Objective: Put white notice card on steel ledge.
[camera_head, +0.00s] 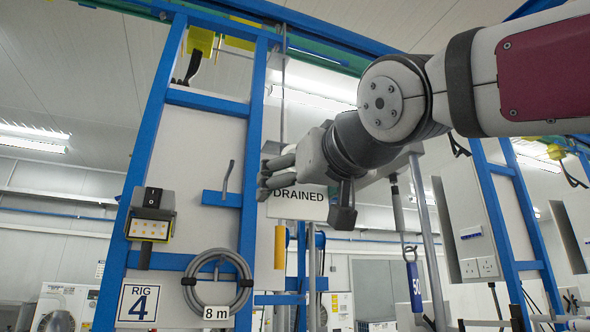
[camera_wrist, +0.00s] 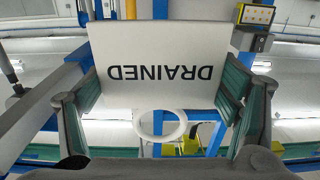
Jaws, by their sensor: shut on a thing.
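The white notice card (camera_head: 300,208), printed DRAINED, is in my gripper (camera_head: 272,172). In the wrist view the card (camera_wrist: 158,48) appears upside down, with a white ring at its lower edge. The green-padded fingers of my gripper (camera_wrist: 162,98) press on its left and right sides. In the head view the gripper is raised in front of the blue frame's right post, partly covering the card's top. I cannot make out a steel ledge clearly in either view.
A blue tag (camera_head: 414,287) hangs at the right, near white sockets (camera_head: 478,267). Grey vertical pipes stand behind my gripper.

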